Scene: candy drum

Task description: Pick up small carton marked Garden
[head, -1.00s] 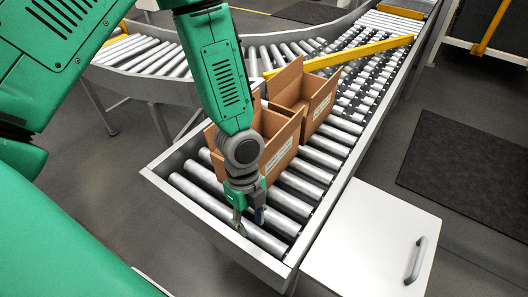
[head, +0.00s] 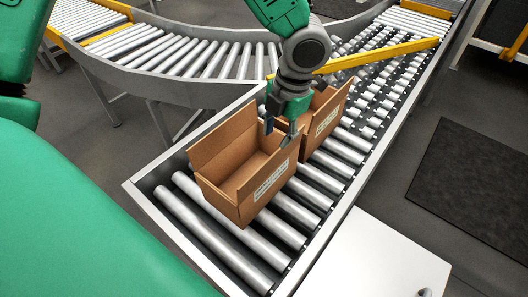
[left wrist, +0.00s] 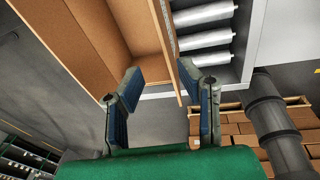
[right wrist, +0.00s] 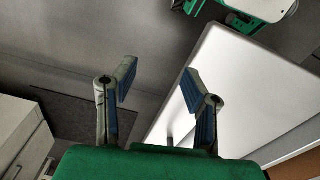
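Two open brown cartons stand on the roller conveyor (head: 300,200). The near carton (head: 222,150) has a white label on its right side, and the far carton (head: 327,122) has one too; I cannot read either label. My left gripper (head: 280,130) points down at the near carton's far right rim, close to the far carton. In the left wrist view its fingers (left wrist: 165,88) are open, with a carton wall (left wrist: 160,40) showing between and beyond them; contact is unclear. My right gripper (right wrist: 160,85) is open and empty, outside the head view.
A yellow bar (head: 385,56) crosses the conveyor behind the cartons. A curved roller line (head: 200,62) runs behind at the left. A white cabinet top (head: 370,255) stands at the right. Bare rollers (head: 220,230) lie in front of the near carton.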

